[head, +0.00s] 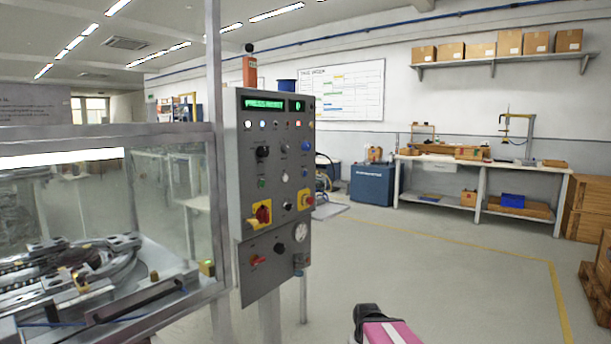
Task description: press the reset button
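A grey control panel (272,225) stands upright just left of the middle in the head view. Its green display (263,103) seems to read "PRESS RESET". The panel carries lamps, knobs and buttons, including a blue button (305,172), a green button (262,183) and a white button (284,177). Labels are too small to read, so I cannot tell which is the reset button. A pink, white and black part shows at the bottom; no gripper fingers are visible.
A glass-walled machine enclosure (110,190) with a metal track (70,265) inside fills the left. A workbench (480,165) and a blue cabinet (372,184) stand by the back wall. The floor (440,270) right of the panel is clear.

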